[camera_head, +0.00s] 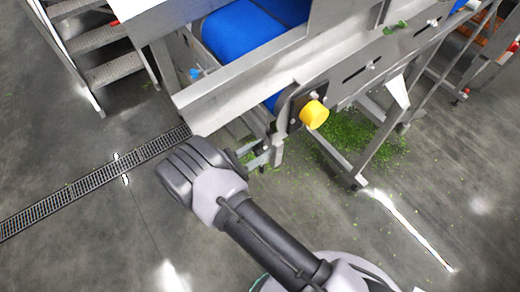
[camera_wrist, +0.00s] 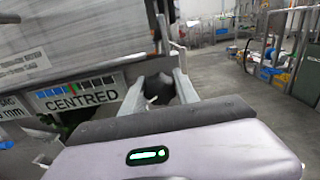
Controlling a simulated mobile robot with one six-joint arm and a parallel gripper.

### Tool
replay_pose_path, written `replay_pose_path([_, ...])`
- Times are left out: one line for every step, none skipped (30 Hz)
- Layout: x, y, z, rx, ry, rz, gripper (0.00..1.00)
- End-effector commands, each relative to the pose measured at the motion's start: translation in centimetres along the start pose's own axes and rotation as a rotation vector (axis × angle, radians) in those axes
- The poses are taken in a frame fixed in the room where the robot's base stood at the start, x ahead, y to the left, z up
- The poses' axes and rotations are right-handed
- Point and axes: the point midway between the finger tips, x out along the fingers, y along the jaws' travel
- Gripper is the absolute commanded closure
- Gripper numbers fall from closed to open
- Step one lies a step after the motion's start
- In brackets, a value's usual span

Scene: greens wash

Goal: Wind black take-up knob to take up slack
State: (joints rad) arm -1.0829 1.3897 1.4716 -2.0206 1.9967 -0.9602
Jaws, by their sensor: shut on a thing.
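The black take-up knob (camera_wrist: 159,90) shows in the wrist view between the two grey fingers of my gripper (camera_wrist: 160,92). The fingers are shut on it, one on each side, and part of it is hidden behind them. In the head view my gripper (camera_head: 262,157) is at the lower end of the conveyor frame, and the knob cannot be made out there. A gauge label reading "CENTRED" (camera_wrist: 80,98), with blue and green segments, is left of the knob. The blue belt (camera_head: 245,35) runs inside the steel conveyor frame (camera_head: 240,75).
A floor drain (camera_head: 95,182) runs to the left. Metal steps (camera_head: 100,55) stand at upper left.

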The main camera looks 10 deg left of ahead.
Motion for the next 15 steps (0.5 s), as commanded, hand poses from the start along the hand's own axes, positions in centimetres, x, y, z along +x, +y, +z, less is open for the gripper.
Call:
replay_pose_path([0.00,-0.03,-0.09,0.015,0.000,-0.001,1.00])
replay_pose_path([0.00,-0.02,-0.10,0.029,0.000,-0.001,1.00])
replay_pose_path([0.00,-0.02,-0.12,0.049,0.000,-0.001,1.00])
replay_pose_path([0.00,-0.02,-0.13,0.067,0.000,-0.001,1.00])
replay_pose_path([0.00,-0.01,-0.14,0.087,0.000,-0.001,1.00])
replay_pose_path([0.00,-0.01,-0.15,0.115,0.000,-0.001,1.00])
replay_pose_path([0.00,-0.01,-0.15,0.139,0.000,-0.001,1.00])
replay_pose_path([0.00,-0.01,-0.16,0.165,0.000,-0.001,1.00])
replay_pose_path([0.00,-0.01,-0.16,0.200,0.000,-0.001,1.00])
replay_pose_path([0.00,-0.01,-0.16,0.227,0.000,-0.001,1.00])
replay_pose_path([0.00,-0.02,-0.17,0.255,0.000,-0.001,1.00])
replay_pose_path([0.00,-0.02,-0.18,0.293,0.000,-0.001,1.00])
replay_pose_path([0.00,-0.03,-0.19,0.322,0.000,-0.001,1.00])
replay_pose_path([0.00,-0.03,-0.19,0.350,0.000,-0.001,1.00])
replay_pose_path([0.00,-0.02,-0.19,0.389,0.000,-0.001,1.00])
